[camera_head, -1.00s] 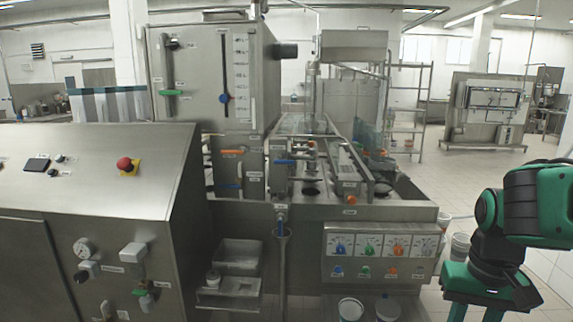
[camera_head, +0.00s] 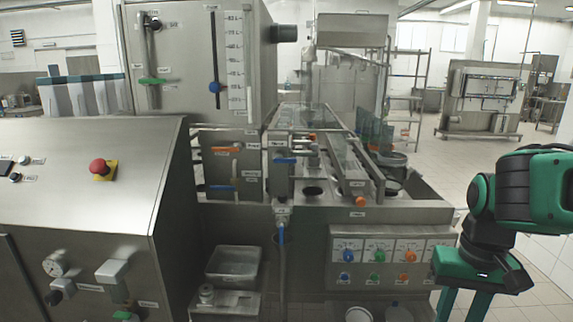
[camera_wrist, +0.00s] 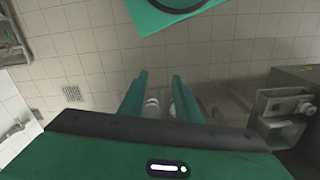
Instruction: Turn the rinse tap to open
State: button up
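Several taps with coloured levers show in the head view, and their labels are too small to read surely, so I cannot tell which is the rinse tap. A blue lever (camera_head: 285,160) lies crosswise on an upright pipe at the middle of the machine. Below it, a blue handle (camera_head: 281,233) hangs down along a pipe. To the left are an orange lever (camera_head: 223,149) and a lower blue lever (camera_head: 221,187), both lying crosswise. My gripper (camera_head: 460,300) is at the lower right, apart from all taps. In the wrist view its two fingers (camera_wrist: 160,92) are apart with nothing gripped.
A sloping steel cabinet (camera_head: 100,160) with a red button fills the left. A tall tank (camera_head: 190,60) with a green lever (camera_head: 152,81) stands behind it. A knob panel (camera_head: 390,250) fronts the machine beside my arm. Metal trays (camera_head: 233,263) sit low. Tiled floor (camera_head: 440,175) is open at right.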

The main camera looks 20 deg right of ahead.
jog(key=w+d+f+n+t+h, duration=0.15)
jog(key=w+n+h, duration=0.6)
jog(key=w, duration=2.05)
jog(key=n+t+h, duration=0.5)
jog(key=n+t, duration=0.4)
jog(key=t, duration=0.3)
send_near(288, 162)
jog(key=shift+m+y, duration=0.25)
jog(key=x, duration=1)
jog(key=shift+w+d+r, duration=0.2)
jog(key=shift+w+d, duration=0.1)
grip_shut()
